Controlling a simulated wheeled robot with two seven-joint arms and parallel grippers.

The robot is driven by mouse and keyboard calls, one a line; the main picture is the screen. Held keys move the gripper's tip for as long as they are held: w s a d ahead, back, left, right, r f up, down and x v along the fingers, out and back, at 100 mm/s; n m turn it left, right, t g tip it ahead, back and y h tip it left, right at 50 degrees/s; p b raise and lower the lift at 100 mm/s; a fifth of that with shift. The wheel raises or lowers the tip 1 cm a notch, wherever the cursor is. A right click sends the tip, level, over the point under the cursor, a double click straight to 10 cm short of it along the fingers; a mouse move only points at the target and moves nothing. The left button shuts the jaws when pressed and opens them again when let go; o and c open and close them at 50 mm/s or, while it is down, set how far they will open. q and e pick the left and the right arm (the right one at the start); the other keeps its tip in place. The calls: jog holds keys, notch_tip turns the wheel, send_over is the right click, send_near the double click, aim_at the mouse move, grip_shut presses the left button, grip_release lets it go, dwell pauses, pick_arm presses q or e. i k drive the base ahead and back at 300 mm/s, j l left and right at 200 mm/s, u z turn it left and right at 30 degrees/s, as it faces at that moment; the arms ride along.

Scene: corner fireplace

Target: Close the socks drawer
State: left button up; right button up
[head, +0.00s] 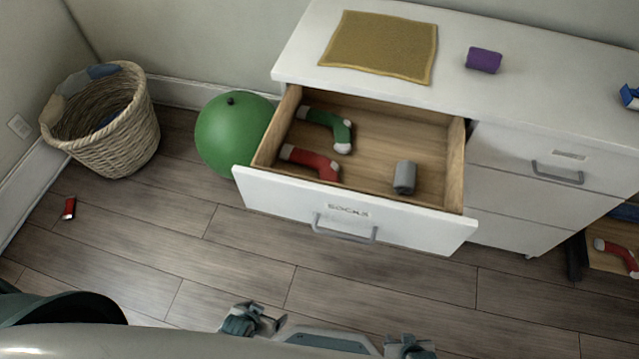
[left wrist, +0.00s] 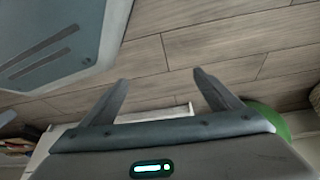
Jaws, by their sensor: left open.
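The socks drawer (head: 350,215) is pulled out of the white dresser (head: 515,190), its front labelled SOCKS, with a grey bar handle (head: 345,229). Inside lie a green sock (head: 328,128), a red sock (head: 311,162) and a grey rolled item (head: 404,177). My left gripper (head: 252,320) is at the bottom of the head view, apart from the drawer front. In the left wrist view its fingers (left wrist: 162,78) are spread and empty, with a pale strip, perhaps the drawer, beyond them. My right gripper (head: 410,346) is at the bottom edge; its fingers are not clear.
A green ball (head: 234,135) sits left of the drawer, and a wicker basket (head: 110,135) farther left. A small red item (head: 69,208) lies on the floor. Floor before the socks drawer is clear.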

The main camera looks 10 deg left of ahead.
aim_at(365, 202)
jog(key=i+l+u, duration=0.15)
jog(key=i+u, duration=0.15)
jog(key=z, duration=1.55)
jog(key=k, duration=0.65)
